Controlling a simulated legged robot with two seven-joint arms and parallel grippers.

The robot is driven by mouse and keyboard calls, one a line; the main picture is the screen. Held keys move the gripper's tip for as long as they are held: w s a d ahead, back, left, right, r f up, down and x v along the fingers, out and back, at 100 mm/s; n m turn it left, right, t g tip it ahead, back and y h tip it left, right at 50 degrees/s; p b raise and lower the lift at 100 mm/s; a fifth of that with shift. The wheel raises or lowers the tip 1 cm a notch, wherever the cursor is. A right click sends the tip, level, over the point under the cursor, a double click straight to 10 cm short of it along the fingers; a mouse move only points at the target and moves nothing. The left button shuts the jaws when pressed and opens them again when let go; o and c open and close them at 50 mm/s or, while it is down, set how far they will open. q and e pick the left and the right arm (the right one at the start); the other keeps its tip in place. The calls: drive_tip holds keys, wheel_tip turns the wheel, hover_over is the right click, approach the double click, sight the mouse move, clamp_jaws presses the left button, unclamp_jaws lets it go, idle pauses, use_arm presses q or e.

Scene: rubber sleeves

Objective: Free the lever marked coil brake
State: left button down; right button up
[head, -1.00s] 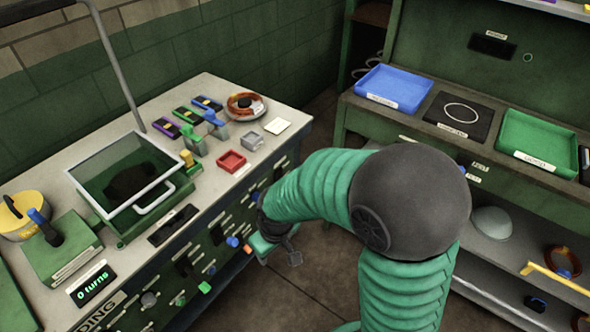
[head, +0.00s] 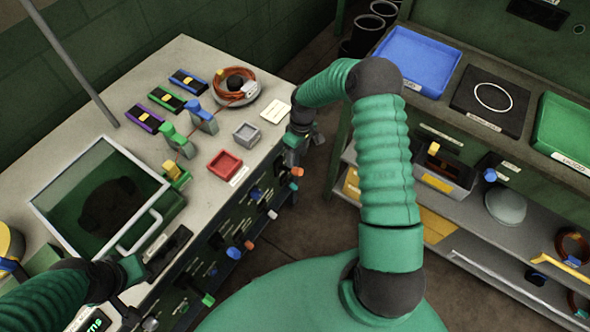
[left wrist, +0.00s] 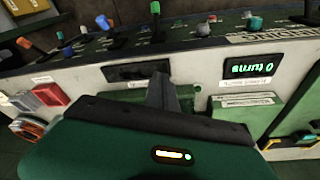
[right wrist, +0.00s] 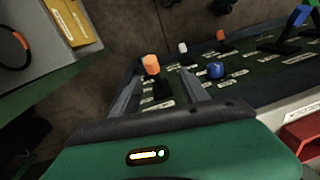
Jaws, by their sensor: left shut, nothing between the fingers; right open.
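Several small levers with coloured knobs stick out of the bench's dark front panel (head: 222,240); their labels are too small to read, so I cannot tell which says coil brake. In the head view an orange-knobbed lever (head: 297,172) is just below my right gripper (head: 306,140). In the right wrist view that gripper (right wrist: 160,92) is open and empty, with an orange-knobbed lever (right wrist: 151,66) ahead between the fingers and a blue-knobbed one (right wrist: 215,70) to the right. My left gripper (left wrist: 163,90) is shut and empty above the bench top, near a dark strip (left wrist: 137,70).
On the bench are a glass-lidded box (head: 152,212), a red tray (head: 224,164), a grey tray (head: 246,134), blue and green standing levers (head: 201,118) and a copper coil (head: 236,84). A shelf unit with a blue tray (head: 418,62) stands right. Floor lies between.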

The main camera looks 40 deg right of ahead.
sight(298, 168)
drive_tip(key=f, duration=0.3)
drive_tip(key=d+f, duration=0.1)
drive_tip(key=f, duration=0.3)
drive_tip(key=d+f, duration=0.1)
drive_tip(key=f, duration=0.3)
drive_tip(key=shift+w+f, duration=0.15)
drive_tip(key=shift+w, duration=0.1)
drive_tip(key=shift+s+a+f, duration=0.1)
drive_tip(key=shift+a+f, duration=0.1)
drive_tip(key=shift+a, duration=0.95)
drive_tip(key=shift+c, duration=0.6)
drive_tip(key=shift+d+f, duration=0.15)
drive_tip(key=shift+d, duration=0.55)
drive_tip(key=c, duration=0.7)
drive_tip(key=shift+d, duration=0.1)
drive_tip(key=shift+c, duration=1.4)
drive_tip(key=shift+a, duration=0.4)
clamp_jaws()
use_arm(q)
drive_tip(key=shift+w+d+r, duration=0.1)
drive_tip(key=shift+w+d, duration=0.15)
drive_tip(key=shift+d, duration=0.35)
drive_tip(key=shift+w+d+r, duration=0.1)
drive_tip(key=shift+w+d, duration=0.15)
drive_tip(key=shift+d, duration=0.35)
use_arm(e)
drive_tip(key=shift+d, duration=0.2)
